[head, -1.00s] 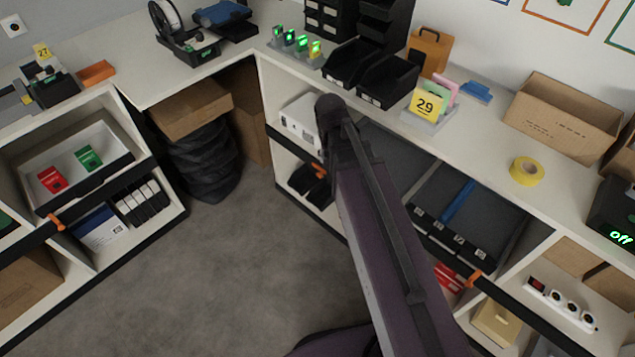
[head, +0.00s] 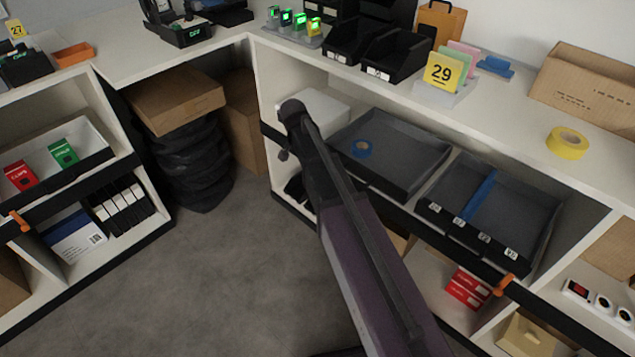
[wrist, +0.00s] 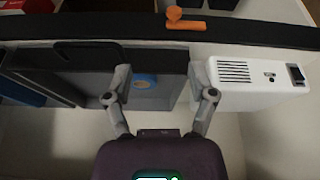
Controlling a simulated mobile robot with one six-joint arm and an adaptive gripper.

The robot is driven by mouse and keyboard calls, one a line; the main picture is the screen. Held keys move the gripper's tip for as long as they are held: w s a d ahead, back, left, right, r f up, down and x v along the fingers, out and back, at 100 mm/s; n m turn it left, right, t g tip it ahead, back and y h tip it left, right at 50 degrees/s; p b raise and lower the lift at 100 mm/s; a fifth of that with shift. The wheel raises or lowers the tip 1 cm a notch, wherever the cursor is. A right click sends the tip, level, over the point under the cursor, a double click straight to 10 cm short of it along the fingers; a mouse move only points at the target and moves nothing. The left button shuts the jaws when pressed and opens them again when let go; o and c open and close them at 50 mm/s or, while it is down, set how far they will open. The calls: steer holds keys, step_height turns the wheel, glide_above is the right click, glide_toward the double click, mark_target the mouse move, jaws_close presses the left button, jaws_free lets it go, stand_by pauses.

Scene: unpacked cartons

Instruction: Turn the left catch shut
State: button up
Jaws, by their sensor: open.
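An orange catch (wrist: 186,23) sits on the black front rail at the top of the wrist view, its lever lying sideways along the rail. I cannot tell whether this position is open or shut. My gripper (wrist: 160,72) is open and empty, with its fingers apart below the rail in the picture. The catch is beyond the fingertips and not touched. In the head view my arm covers that part of the shelf, and this catch is hidden. Another orange catch (head: 505,284) shows on the same shelf's rail farther right, and one (head: 18,221) on the left-hand shelf.
A white box with a switch (wrist: 251,83) stands beside the right finger. A dark tray (head: 388,150) holding blue tape (head: 361,149) is beside it. A divided tray (head: 490,210) lies to the right. The counter (head: 500,125) above carries bins and cards. Open floor lies at left.

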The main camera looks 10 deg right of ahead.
steer(key=shift+w+a+f+m+t+h+b, duration=0.15)
steer(key=shift+w+a+f+m+b, duration=0.1)
steer(key=shift+w+f+b, duration=0.3)
steer(key=shift+w+a+f+m+t+h+b, duration=0.15)
steer(key=shift+w+f+m+b, duration=0.15)
steer(key=shift+w+f, duration=0.4)
steer(key=shift+s+f, duration=0.1)
steer(key=shift+f, duration=0.05)
steer(key=b+x, duration=1.2)
steer(key=x, duration=0.1)
steer(key=shift+f+b, duration=0.35)
steer(key=shift+b, duration=0.05)
jaws_close()
